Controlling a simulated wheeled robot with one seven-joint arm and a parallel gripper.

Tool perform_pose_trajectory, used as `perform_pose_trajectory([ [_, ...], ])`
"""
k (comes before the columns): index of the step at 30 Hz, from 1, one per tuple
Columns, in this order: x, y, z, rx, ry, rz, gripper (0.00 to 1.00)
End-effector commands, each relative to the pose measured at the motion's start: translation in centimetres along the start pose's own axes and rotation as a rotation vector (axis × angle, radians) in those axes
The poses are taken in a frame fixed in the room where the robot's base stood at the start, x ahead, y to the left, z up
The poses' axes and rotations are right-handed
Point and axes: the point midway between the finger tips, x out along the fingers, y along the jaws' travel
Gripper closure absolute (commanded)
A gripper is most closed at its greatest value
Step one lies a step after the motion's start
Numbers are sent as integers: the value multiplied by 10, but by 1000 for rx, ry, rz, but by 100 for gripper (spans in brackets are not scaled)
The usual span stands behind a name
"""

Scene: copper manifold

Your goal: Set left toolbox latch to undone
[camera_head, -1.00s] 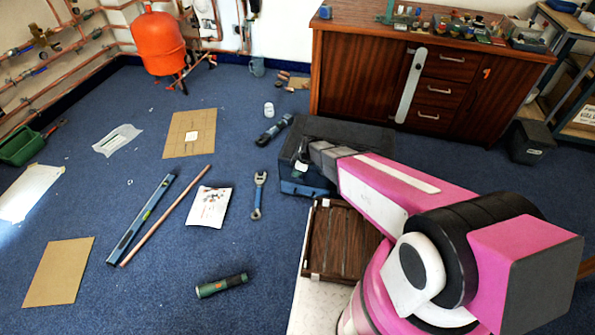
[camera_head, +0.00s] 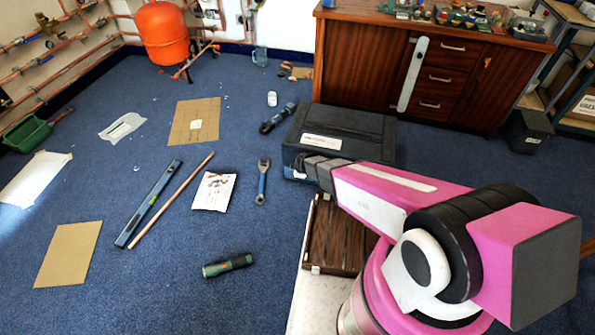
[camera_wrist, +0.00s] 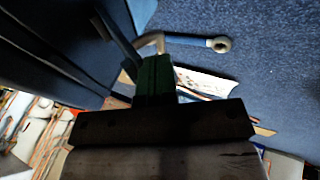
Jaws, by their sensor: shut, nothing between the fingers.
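The black toolbox (camera_head: 350,122) stands on the blue carpet in front of the cabinet, its lid down, with a white label on it. My gripper (camera_head: 300,162) is low at the toolbox's front left, its tip small in the head view. In the wrist view the green fingers (camera_wrist: 154,68) are shut and hold nothing. The toolbox's dark blue side (camera_wrist: 60,55) fills the left there. A narrow dark bar (camera_wrist: 118,40) juts from it beside the fingertips; it may be the left latch, but I cannot tell. I cannot tell whether the fingers touch it.
A blue-handled spanner (camera_head: 262,182) lies on the floor left of the toolbox and shows beyond my fingertips in the wrist view (camera_wrist: 190,40). A torch (camera_head: 279,118) lies near the toolbox's back left. A brown wooden case (camera_head: 335,240) is in front. Carpet further left has scattered items.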

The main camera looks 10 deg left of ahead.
Motion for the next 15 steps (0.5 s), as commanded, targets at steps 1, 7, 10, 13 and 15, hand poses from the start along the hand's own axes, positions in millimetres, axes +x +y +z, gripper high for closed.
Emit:
perform_pose_trajectory([
  [1, 4, -1, 1, 0, 0, -1, 100],
  [7, 14, -10, 3, 0, 0, -3, 100],
  [10, 18, -13, 4, 1, 0, -2, 100],
  [13, 21, -15, 5, 1, 0, -2, 100],
  [15, 22, -16, 5, 1, 0, -2, 100],
])
